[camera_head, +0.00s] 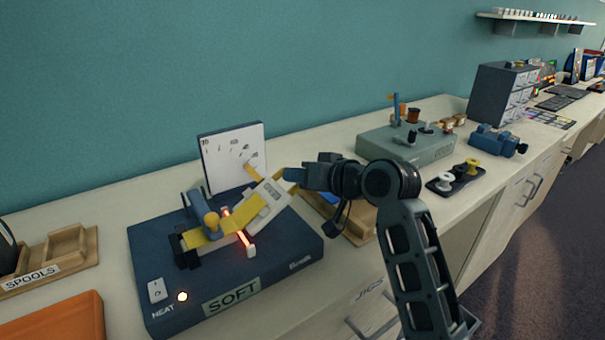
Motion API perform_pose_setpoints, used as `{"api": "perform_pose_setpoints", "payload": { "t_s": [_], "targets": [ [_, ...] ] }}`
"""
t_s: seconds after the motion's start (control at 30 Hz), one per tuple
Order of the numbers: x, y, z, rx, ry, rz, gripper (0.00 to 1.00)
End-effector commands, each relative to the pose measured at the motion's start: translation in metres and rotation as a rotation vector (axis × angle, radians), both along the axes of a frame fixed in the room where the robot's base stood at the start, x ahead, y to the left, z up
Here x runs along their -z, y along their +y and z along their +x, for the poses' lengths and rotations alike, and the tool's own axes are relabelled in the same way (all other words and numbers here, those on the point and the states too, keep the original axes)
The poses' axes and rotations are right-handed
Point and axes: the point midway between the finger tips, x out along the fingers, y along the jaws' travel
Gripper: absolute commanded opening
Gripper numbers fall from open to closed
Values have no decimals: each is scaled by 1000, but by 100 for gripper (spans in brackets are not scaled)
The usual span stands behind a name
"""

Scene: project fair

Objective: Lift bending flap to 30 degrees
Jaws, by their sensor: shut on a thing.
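A dark blue strip heater (280,260) stands on the bench, with a "SOFT" plate (231,296) on its front. Its pale bending flap (266,203) is tilted up toward the right, past a glowing red heating line (238,224). A yellow sheet (197,240) lies left of the line, under a blue and yellow clamp (205,213). A white angle board (233,157) stands behind, with a yellow pointer (254,171) near its lower right; its figures are too small to read. My gripper (294,176) is shut at the flap's upper right end; its fingers partly hide the grip.
A HEAT switch (157,290) and a lit lamp (182,296) sit on the heater's front left. A wooden SPOOLS tray (60,250) and an orange item (65,320) lie left. A grey-green box (405,143) and a black spool holder (455,178) stand right.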

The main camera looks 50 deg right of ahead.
Motion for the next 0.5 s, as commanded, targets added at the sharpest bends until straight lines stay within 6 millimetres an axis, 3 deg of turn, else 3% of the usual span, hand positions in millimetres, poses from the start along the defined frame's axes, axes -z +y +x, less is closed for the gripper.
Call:
{"api": "perform_pose_setpoints", "payload": {
  "t_s": [0.5],
  "targets": [
    [-6, 0, 0, 7, 7, -37, 0]
  ]
}}
